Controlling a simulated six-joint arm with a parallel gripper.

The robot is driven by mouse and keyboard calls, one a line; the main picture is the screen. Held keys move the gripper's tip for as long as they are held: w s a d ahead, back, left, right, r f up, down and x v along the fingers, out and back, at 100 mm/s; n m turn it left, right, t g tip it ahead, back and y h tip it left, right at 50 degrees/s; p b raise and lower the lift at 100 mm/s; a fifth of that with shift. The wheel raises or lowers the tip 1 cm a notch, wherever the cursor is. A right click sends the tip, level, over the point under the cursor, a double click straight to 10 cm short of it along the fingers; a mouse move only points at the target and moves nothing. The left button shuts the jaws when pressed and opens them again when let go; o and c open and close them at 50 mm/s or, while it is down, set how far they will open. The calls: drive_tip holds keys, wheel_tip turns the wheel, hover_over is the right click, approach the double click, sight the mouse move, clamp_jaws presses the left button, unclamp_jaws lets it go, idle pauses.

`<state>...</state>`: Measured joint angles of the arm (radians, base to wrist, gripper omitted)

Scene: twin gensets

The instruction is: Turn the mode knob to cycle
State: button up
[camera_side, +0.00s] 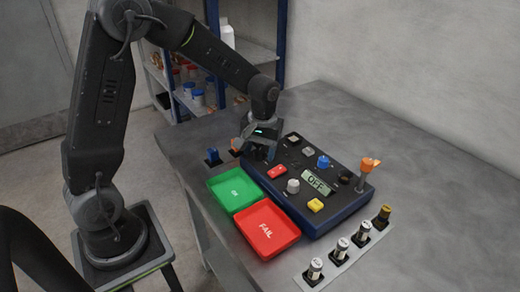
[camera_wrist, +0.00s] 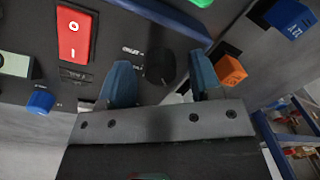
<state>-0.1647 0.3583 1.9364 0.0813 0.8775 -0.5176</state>
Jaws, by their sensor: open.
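The dark control panel (camera_side: 335,212) lies on the grey table, with knobs and switches on its top. My gripper (camera_side: 259,154) is over the panel's left end, pointing down. In the wrist view my gripper (camera_wrist: 160,64) is open, with a black round knob (camera_wrist: 161,68) between its two blue fingers. A gap shows on both sides of this knob. Small white lettering beside it is too blurred to read, so I cannot tell its setting. In the side view my gripper hides this knob. The panel display (camera_side: 318,183) reads OFF.
A red rocker switch (camera_wrist: 75,35) and a blue knob (camera_wrist: 41,101) are near the fingers. An orange block (camera_wrist: 231,70) is close to the right finger. Green (camera_side: 234,187) and red (camera_side: 267,229) trays stand before the panel. Several cylinders (camera_side: 341,247) stand in a rack.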

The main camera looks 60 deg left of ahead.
drive_tip(key=shift+c, duration=0.4)
drive_tip(key=c, duration=0.9)
drive_tip(key=shift+o, duration=0.2)
drive_tip(key=shift+m, duration=0.4)
drive_tip(key=m, duration=0.3)
drive_tip(key=shift+m, duration=2.5)
drive_tip(key=shift+t, duration=0.3)
